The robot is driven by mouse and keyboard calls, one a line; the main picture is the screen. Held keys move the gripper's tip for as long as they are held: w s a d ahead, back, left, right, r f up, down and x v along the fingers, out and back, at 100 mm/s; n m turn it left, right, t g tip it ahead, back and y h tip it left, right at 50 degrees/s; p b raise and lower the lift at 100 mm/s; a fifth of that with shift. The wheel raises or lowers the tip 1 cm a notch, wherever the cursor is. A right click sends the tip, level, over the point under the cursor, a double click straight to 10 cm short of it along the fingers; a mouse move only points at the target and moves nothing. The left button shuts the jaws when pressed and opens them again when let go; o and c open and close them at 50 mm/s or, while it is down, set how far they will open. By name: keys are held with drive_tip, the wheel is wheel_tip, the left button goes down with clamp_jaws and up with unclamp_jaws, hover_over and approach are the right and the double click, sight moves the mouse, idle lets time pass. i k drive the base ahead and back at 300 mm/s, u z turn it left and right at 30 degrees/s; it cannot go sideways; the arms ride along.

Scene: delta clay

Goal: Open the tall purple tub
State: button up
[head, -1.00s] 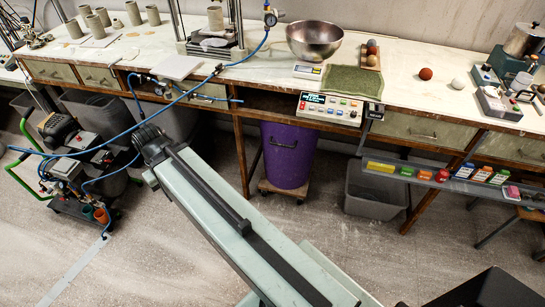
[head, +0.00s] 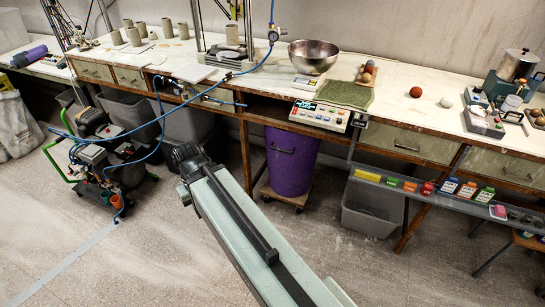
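The tall purple tub (head: 291,165) stands on a small wooden dolly (head: 286,201) on the floor under the long workbench. A dark handle shows on its front. Its top is hidden under the bench edge, so I cannot tell whether a lid is on it. My arm reaches in from the bottom of the head view, and its dark far end (head: 188,160) is left of the tub and nearer to me. My gripper's fingers cannot be made out there.
The workbench (head: 420,115) runs across the view above the tub. A grey bin (head: 372,208) stands right of the tub, below a shelf of small coloured boxes (head: 428,188). A wheeled cart with blue hoses (head: 112,165) stands at left. The front floor is open.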

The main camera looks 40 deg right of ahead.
sight(292, 156)
drive_tip(key=z, duration=0.1)
drive_tip(key=i, duration=0.85)
drive_tip(key=u, duration=0.2)
drive_tip(key=k, duration=0.8)
drive_tip(key=z, duration=0.2)
drive_tip(key=i, duration=0.9)
drive_tip(key=u, duration=0.05)
